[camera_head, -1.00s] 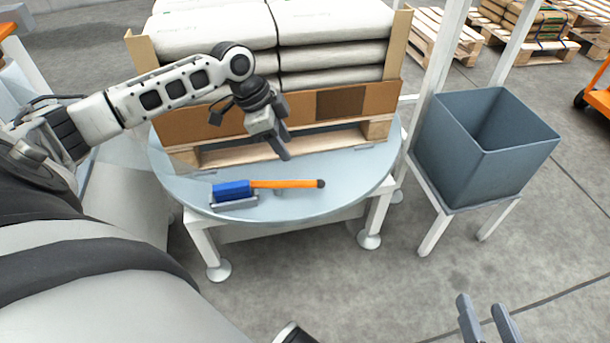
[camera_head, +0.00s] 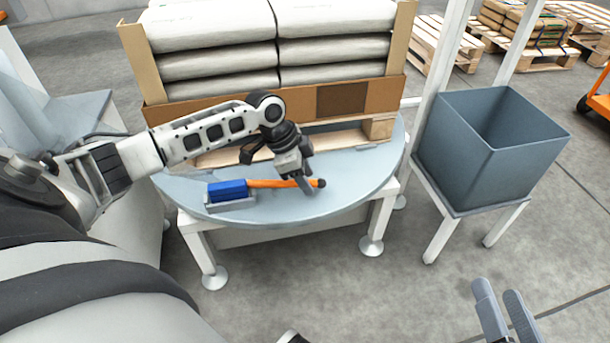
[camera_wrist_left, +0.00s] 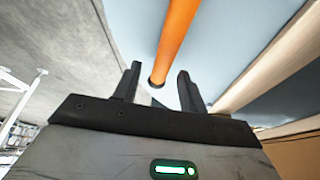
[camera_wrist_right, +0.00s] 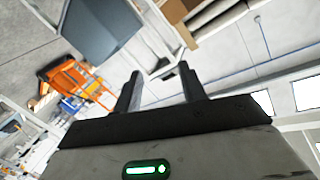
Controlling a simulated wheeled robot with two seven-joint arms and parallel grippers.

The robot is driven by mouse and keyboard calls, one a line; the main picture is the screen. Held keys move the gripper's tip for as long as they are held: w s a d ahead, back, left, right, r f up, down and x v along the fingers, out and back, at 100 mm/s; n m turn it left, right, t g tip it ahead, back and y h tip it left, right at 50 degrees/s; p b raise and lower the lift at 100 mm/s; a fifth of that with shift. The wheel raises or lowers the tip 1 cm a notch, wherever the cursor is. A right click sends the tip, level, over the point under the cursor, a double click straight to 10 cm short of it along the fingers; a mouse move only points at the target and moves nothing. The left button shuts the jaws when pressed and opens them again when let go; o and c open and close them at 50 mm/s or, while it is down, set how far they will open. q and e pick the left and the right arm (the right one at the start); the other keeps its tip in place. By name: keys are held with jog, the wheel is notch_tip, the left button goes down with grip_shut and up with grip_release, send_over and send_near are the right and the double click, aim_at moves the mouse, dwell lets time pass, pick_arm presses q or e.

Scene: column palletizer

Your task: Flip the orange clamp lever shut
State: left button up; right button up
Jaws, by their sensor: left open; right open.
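The orange clamp lever (camera_head: 265,184) extends to the right from a blue clamp block (camera_head: 228,189) on the round table (camera_head: 350,188), and ends in a dark knob. My left gripper (camera_head: 306,188) is at the lever's knob end. In the left wrist view the orange lever (camera_wrist_left: 176,35) runs between the two spread fingertips (camera_wrist_left: 158,78), with its dark end between them. I cannot tell whether a finger touches it. My right gripper (camera_head: 506,308) is open and empty, low at the right, away from the table; its fingers also show in the right wrist view (camera_wrist_right: 158,85).
A pallet with stacked white sacks (camera_head: 210,60) and a cardboard edge (camera_head: 343,99) stands at the back of the table, close behind my left gripper. A grey bin (camera_head: 480,150) stands on a white frame to the right. The table's front right is clear.

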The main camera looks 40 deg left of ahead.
pick_arm(q)
grip_shut()
jog(key=shift+w+r+p, duration=0.1)
jog(key=shift+r+p, duration=0.2)
jog(key=shift+p, duration=0.4)
jog(key=shift+w+a+r+n+p, duration=0.1)
jog(key=shift+a+r+n+p, duration=0.1)
jog(key=shift+n+p, duration=0.5)
jog(key=shift+w+a+f+t+p, duration=0.15)
jog(key=shift+t+p, duration=0.15)
jog(key=shift+p, duration=0.45)
jog(key=shift+w+a+f+n+y+p, duration=0.2)
jog(key=shift+n+y+p, duration=0.2)
jog(key=shift+n+p, duration=0.25)
jog(key=shift+f, duration=0.15)
pick_arm(e)
jog(key=shift+s+d+f+n+g+h, duration=0.25)
jog(key=shift+d+f+n+g+h, duration=0.5)
jog(key=shift+f+n+h, duration=0.2)
jog(key=shift+r, duration=0.1)
